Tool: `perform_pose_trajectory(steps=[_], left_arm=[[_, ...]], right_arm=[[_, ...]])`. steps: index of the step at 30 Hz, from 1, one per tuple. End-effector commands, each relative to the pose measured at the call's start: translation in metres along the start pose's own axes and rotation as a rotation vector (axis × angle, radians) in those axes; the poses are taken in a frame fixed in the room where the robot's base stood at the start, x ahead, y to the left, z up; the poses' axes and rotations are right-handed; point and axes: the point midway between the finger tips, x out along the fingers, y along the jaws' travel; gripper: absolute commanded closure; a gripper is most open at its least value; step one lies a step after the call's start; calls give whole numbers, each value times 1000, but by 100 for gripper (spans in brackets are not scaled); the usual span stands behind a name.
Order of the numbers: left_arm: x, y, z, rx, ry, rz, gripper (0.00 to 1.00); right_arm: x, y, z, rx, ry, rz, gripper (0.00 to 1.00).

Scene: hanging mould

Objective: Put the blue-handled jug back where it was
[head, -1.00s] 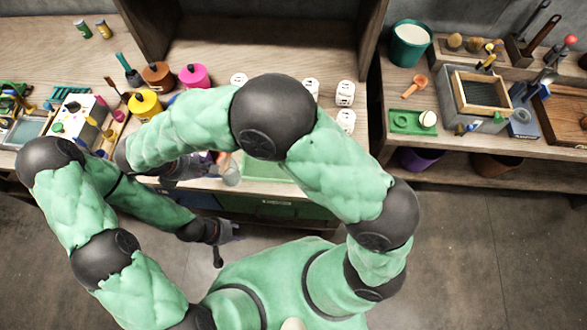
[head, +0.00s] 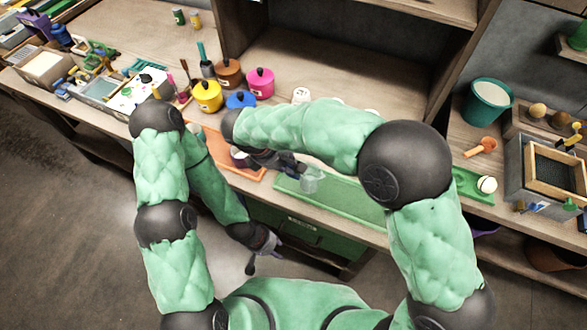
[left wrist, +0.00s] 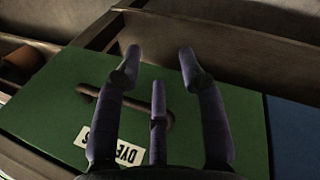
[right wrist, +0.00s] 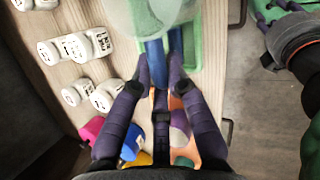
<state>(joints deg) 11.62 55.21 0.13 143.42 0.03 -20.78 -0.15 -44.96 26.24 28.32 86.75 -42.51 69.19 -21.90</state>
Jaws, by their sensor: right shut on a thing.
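The clear jug (head: 311,181) is held over the left part of a green mat (head: 345,205) on the bench. In the right wrist view its clear body (right wrist: 150,14) is at the top, and its blue handle (right wrist: 155,62) sits between my fingers. My right gripper (head: 297,169) is shut on that handle. I cannot tell whether the jug touches the mat. My left gripper (head: 272,242) is low in front of the bench. In the left wrist view its fingers (left wrist: 157,65) are apart and empty, before a green drawer front (left wrist: 50,100) with a bar handle and label.
An orange mat (head: 250,174) with a purple-and-white vessel (head: 238,156) lies left of the green mat. Yellow (head: 207,95), blue, brown and pink lidded pots stand behind. Several white labelled containers (right wrist: 78,46) stand behind the green mat. A teal bucket (head: 488,100) is at right.

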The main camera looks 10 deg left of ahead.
Motion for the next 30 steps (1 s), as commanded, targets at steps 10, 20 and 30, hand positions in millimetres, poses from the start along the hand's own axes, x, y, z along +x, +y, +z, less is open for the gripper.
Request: perform_pose_trajectory(steps=[10, 20, 30], left_arm=[[19, -7, 0, 0, -1, 0, 60], [26, -9, -1, 0, 0, 0, 60], [39, -14, -1, 0, -1, 0, 60]], right_arm=[[53, 29, -17, 0, -1, 0, 100], [74, 37, -24, 0, 0, -1, 100], [94, 32, -34, 1, 0, 2, 100]])
